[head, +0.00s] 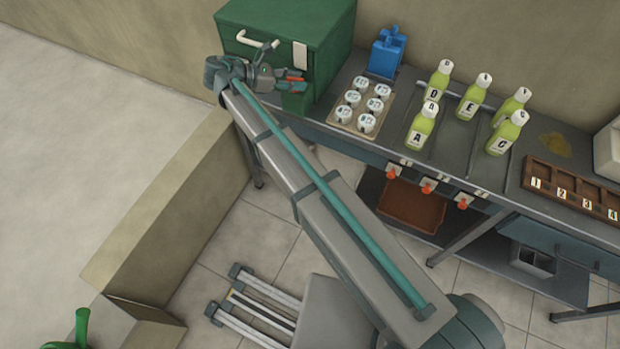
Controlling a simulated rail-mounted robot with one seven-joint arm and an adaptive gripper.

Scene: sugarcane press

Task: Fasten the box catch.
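The green box (326,45) stands at the left end of the metal bench, its lid down as far as I can see. A white bar handle (251,40) is on its front. A pale upright plate (300,55), which looks like the catch, is on the front near the right corner. I cannot tell whether it is fastened. My gripper (297,82), with reddish finger pads, is in front of the box just below the pale plate. It looks empty, but I cannot tell how far apart its fingers are or whether it touches the box.
A tray of white-lidded jars (341,114) and a blue container (386,52) stand right of the box. Several green bottles (421,127) stand farther right, beyond them a brown numbered rack (570,187). A low beige wall (165,190) is at the left.

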